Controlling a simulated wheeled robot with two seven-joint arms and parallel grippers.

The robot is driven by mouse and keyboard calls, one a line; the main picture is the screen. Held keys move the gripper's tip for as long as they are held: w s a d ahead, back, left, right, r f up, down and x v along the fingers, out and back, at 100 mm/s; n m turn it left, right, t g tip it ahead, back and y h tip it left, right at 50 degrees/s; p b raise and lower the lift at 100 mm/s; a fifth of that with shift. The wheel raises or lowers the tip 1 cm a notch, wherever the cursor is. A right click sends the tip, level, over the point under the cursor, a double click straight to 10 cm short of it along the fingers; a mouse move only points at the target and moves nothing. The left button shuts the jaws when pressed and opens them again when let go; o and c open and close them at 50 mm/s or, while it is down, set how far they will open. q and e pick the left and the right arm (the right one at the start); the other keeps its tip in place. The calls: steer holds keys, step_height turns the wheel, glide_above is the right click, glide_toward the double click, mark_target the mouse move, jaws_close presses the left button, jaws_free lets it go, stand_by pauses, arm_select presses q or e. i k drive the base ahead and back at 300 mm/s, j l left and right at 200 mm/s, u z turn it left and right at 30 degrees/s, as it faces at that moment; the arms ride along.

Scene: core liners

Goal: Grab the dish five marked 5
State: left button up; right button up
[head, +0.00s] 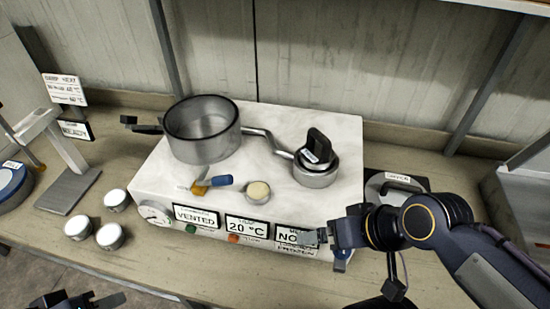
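Small round dishes with pale tops stand on the bench at the left: one at the back (116,200), one at the left (78,228) and one at the front (110,237). Another small metal dish with cream contents (258,192) sits on the white block. I cannot read a 5 on any of them. My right gripper (326,248) is at the block's front right edge, to the right of and nearer than the cream-filled dish. Its fingers look apart, with nothing seen between them. My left gripper (85,300) is at the bottom left, partly cut off, below the three dishes.
The white block (300,120) carries a large pot (203,130), a small pan (316,172) with a black-handled object (318,148) in it, and a blue-handled tool (212,182). Signs line its front. A grey stand (68,190) rises at the left. Bench between stand and block is partly clear.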

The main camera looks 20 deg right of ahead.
mark_target(78, 228)
steer(key=i+j+z, duration=0.2)
steer(key=j, duration=1.15)
steer(key=i+j+z, duration=0.2)
steer(key=j, duration=1.15)
steer(key=j+z, duration=0.2)
steer(key=j, duration=1.15)
